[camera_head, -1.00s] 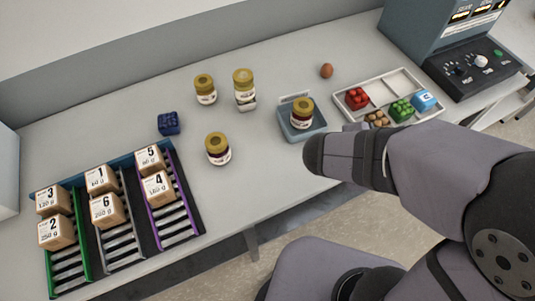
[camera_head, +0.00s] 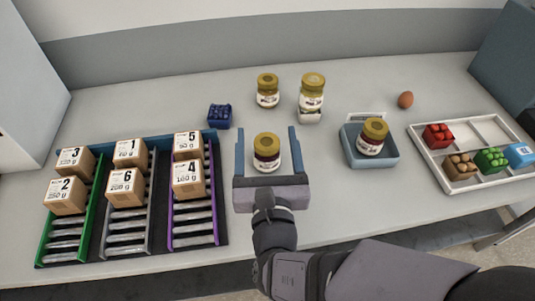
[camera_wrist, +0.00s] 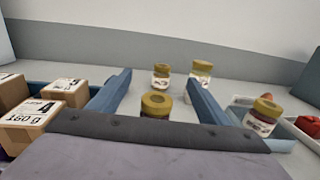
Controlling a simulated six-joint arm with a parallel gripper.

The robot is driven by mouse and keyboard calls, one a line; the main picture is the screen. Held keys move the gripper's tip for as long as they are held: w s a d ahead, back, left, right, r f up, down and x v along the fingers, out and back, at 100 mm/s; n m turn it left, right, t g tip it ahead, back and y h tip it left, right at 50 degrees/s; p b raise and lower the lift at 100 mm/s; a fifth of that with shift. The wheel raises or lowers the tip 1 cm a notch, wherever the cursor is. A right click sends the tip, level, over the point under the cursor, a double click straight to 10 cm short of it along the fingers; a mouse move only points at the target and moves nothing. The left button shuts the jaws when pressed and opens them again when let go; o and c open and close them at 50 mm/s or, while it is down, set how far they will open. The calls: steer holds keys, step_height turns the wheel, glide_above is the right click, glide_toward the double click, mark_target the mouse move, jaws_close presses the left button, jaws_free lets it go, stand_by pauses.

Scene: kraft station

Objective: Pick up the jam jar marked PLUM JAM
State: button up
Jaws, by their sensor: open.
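Several glass jars with gold lids stand on the grey table, and I cannot read their label words. The nearest jar (camera_head: 267,153) has dark contents and stands upright between the fingers of my gripper (camera_head: 267,130). My gripper is open, with one finger on each side of this jar and apart from it. In the wrist view the jar's lid (camera_wrist: 157,101) shows between the fingers, its lower part hidden by my gripper's body. Two more jars stand behind, a back left jar (camera_head: 267,92) and a taller-looking back right jar (camera_head: 312,90). Another dark jar (camera_head: 371,140) stands in a blue tray (camera_head: 388,158).
Numbered boxes sit on a roller rack (camera_head: 192,242) at left. A blue basket (camera_head: 219,116) stands behind my gripper's left finger. An egg (camera_head: 405,99) and a white divided tray (camera_head: 437,172) with coloured items are at right. Bare table lies around the nearest jar.

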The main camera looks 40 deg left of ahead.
mark_target(267, 163)
step_height(267, 163, down, 8)
steer(key=shift+r+b, duration=0.1)
steer(key=shift+b, duration=0.55)
steer(key=shift+w+a, duration=0.35)
steer(key=shift+w, duration=0.2)
steer(key=shift+p+x, duration=0.8)
steer(key=shift+x, duration=2.35)
steer(key=shift+d, duration=0.1)
steer(key=c, duration=1.4)
steer(key=shift+r, duration=0.15)
step_height(267, 163, up, 18)
